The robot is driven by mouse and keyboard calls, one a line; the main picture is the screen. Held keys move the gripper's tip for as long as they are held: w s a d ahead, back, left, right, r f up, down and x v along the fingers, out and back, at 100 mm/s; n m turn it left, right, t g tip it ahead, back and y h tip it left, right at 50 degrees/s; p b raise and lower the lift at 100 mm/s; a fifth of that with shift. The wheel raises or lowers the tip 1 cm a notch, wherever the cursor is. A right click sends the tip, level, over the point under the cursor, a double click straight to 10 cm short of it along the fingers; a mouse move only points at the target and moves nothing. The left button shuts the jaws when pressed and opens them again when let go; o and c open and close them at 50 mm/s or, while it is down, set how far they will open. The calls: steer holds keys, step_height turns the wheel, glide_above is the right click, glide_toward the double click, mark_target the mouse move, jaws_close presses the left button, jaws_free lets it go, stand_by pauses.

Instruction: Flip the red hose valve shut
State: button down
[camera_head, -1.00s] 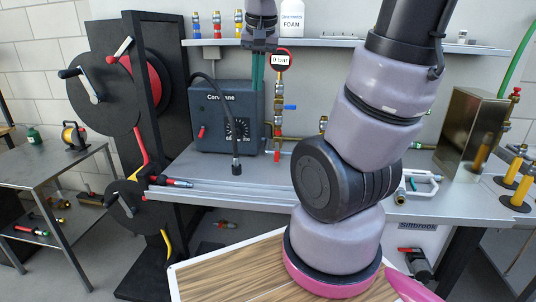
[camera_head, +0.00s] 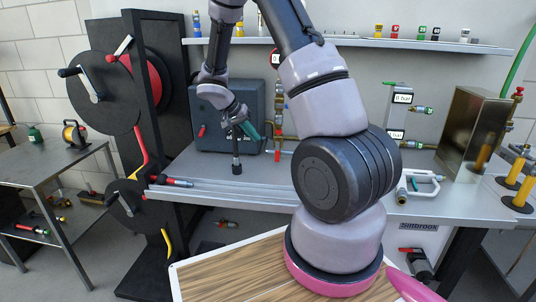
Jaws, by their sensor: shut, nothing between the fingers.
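My gripper (camera_head: 253,135) has teal fingers, shut and empty. It points down and to the right in front of the dark grey machine (camera_head: 212,137) on the bench. A black hose end hangs just below it. A red-and-black hose fitting (camera_head: 177,182) lies at the left front of the bench, below and left of my gripper and apart from it. A red hose (camera_head: 141,147) runs down from the reel to its left. A small red part (camera_head: 277,155) shows on the pipework right of my gripper. I cannot tell which red part is the hose valve, nor its lever position.
Black hose reels (camera_head: 98,92) and a dark post stand at the left. My arm hides part of the bench's middle. A shelf (camera_head: 425,43) with small fittings runs above. A metal box (camera_head: 473,128) and a white clamp (camera_head: 424,184) are at the right.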

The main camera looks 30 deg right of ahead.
mark_target(277, 152)
steer(key=shift+w+f, duration=0.25)
steer(key=shift+f, duration=0.3)
steer(key=x, duration=1)
steer(key=shift+d, duration=0.1)
